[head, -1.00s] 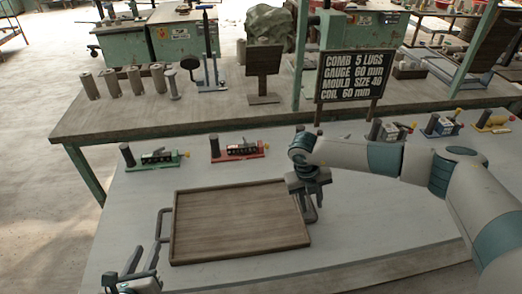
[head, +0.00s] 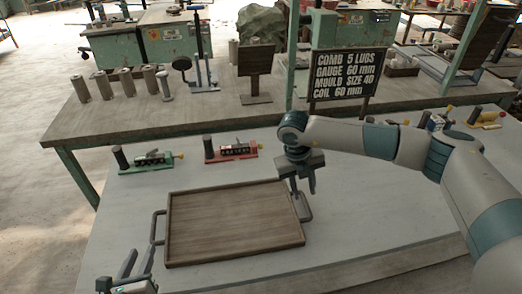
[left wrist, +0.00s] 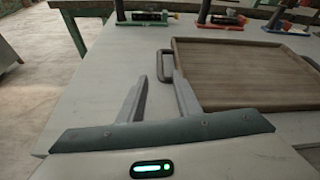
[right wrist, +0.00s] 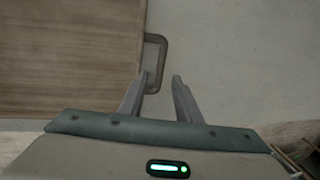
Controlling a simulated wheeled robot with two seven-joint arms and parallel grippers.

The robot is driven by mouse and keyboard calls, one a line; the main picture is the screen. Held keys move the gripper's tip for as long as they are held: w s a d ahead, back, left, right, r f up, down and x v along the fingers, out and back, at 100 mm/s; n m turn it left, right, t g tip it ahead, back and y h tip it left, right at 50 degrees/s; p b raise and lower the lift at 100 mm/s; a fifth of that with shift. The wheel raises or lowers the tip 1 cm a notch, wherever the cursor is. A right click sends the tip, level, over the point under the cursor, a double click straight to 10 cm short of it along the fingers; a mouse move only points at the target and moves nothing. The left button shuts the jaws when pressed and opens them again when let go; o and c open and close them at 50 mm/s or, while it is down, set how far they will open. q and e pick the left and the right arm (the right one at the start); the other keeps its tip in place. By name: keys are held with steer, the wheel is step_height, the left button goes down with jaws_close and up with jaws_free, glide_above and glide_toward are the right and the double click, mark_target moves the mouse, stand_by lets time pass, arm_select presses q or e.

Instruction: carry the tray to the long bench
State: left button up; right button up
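The wooden tray (head: 235,222) lies flat on the pale table, with a dark handle at each end. My left gripper (head: 138,262) is open and empty just short of the left handle (head: 157,228); that handle also shows beyond its fingertips in the left wrist view (left wrist: 165,66). My right gripper (head: 306,190) is open at the right handle (head: 304,208). In the right wrist view the handle (right wrist: 160,58) is ahead of its fingers, its near end close to the left finger; contact is unclear. A long wooden bench (head: 215,110) stands behind the table.
A green device (head: 150,160) and a red one (head: 230,151) sit behind the tray. Several grey cylinders (head: 127,82), a wooden stand (head: 256,65) and a lettered sign (head: 341,75) are on the bench. Bare bench top shows along its front.

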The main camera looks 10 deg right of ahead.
steer(key=shift+v, duration=2.75)
